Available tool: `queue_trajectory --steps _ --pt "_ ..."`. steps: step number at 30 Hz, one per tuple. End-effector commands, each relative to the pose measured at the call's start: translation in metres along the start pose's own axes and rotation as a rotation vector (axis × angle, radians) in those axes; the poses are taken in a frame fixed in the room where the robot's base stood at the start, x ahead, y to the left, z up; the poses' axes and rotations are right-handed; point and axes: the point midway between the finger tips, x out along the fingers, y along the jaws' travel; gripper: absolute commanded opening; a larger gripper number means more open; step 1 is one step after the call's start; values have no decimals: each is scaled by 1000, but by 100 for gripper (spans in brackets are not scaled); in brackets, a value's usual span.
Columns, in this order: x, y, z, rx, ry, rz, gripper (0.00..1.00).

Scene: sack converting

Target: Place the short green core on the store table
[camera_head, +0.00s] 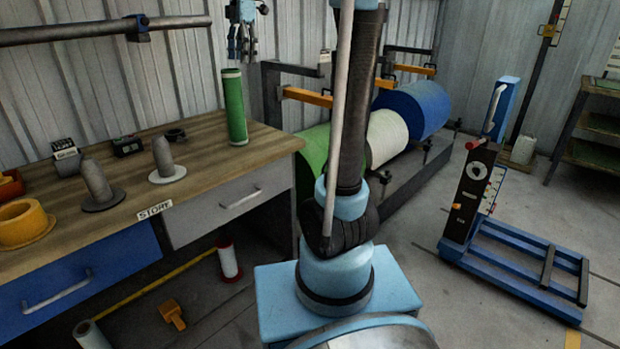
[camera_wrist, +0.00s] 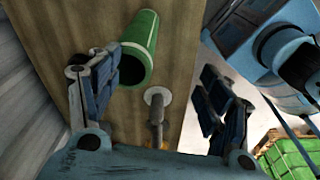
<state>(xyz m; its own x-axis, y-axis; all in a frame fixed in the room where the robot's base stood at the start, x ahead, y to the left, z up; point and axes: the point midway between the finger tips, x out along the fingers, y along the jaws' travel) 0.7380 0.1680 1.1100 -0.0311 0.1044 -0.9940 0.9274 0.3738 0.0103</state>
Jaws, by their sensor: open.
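The short green core (camera_head: 235,108) stands upright at the right end of the store table's wooden top (camera_head: 215,150). A "STORE" label is on the table's front edge. My gripper (camera_head: 243,45) hangs above the core, fingers pointing down, apart from it. In the wrist view the green core (camera_wrist: 142,50) appears beyond the fingers, nearer the left finger, with its hollow end showing. My gripper (camera_wrist: 158,85) is open and nothing is between its fingers.
Two grey pegs on round bases (camera_head: 97,185) (camera_head: 163,160) stand on the table, left of the core. A yellow flanged piece (camera_head: 22,226) and small dark boxes are further left. Large rolls (camera_head: 412,108) lie on a rack behind my arm. A blue lift cart (camera_head: 515,265) is at right.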

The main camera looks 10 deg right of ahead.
Motion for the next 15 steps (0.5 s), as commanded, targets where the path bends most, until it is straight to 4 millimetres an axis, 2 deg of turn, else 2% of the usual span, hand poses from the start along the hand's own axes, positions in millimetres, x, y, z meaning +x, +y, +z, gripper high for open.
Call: queue_trajectory --steps 1,8,15 --pt "8 -18 7 74 -5 8 72" --pt "48 -85 31 421 -22 51 72" --pt "107 -161 52 811 -29 106 72"
